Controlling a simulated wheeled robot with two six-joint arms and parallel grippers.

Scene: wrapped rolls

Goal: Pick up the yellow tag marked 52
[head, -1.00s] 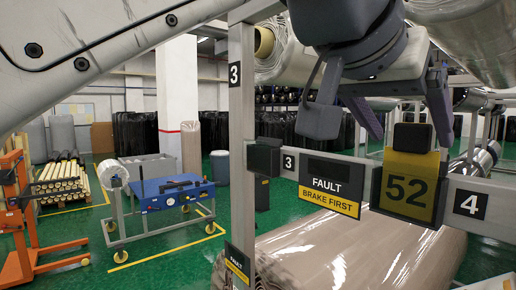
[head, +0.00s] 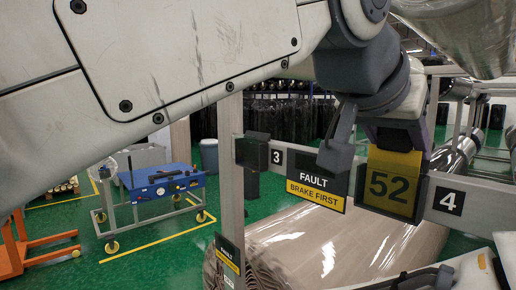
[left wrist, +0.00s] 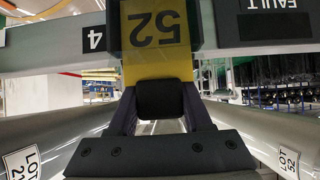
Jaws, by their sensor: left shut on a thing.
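The yellow tag marked 52 (head: 395,165) stands upright in a dark see-through pocket (head: 418,198) on the grey rail, between the 3 and 4 labels. In the left wrist view the tag (left wrist: 158,68) shows upside down, with its black grip block (left wrist: 160,98) between my fingers. My left gripper (head: 398,138) comes down from above and is shut on the tag by that block. In the head view the block is hidden by the gripper. My right gripper is not in view.
A FAULT / BRAKE FIRST sign (head: 318,182) hangs on the rail left of the tag, near a grey post (head: 230,130). A large wrapped roll (head: 320,240) lies below the rail. A blue-topped cart (head: 160,183) stands on the green floor at left.

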